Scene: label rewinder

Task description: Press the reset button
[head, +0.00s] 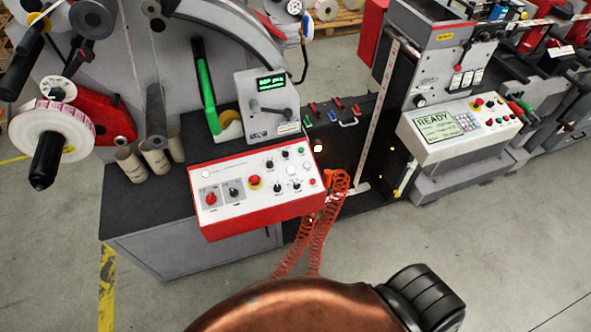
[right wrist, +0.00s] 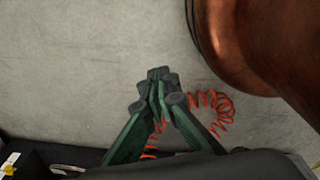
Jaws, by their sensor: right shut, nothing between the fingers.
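A white-topped control panel with a red front (head: 230,222) sits at the front of the near machine. It carries a red mushroom button (head: 254,182), a white button (head: 291,170), a small red button (head: 313,182) and several black knobs. The labels are too small to read, so I cannot tell which is the reset button. My right gripper (right wrist: 160,90) shows in the right wrist view, its green-grey fingers together and empty above the floor. It does not show in the head view, and no panel button shows clearly in the wrist view. My left gripper is out of view.
A red coiled hose (head: 315,235) hangs beside the panel; it also shows behind my fingers in the right wrist view (right wrist: 222,103). A second panel (head: 462,147) with a READY screen stands to the right. Cardboard cores (head: 153,157) stand at the left. The floor in front is clear.

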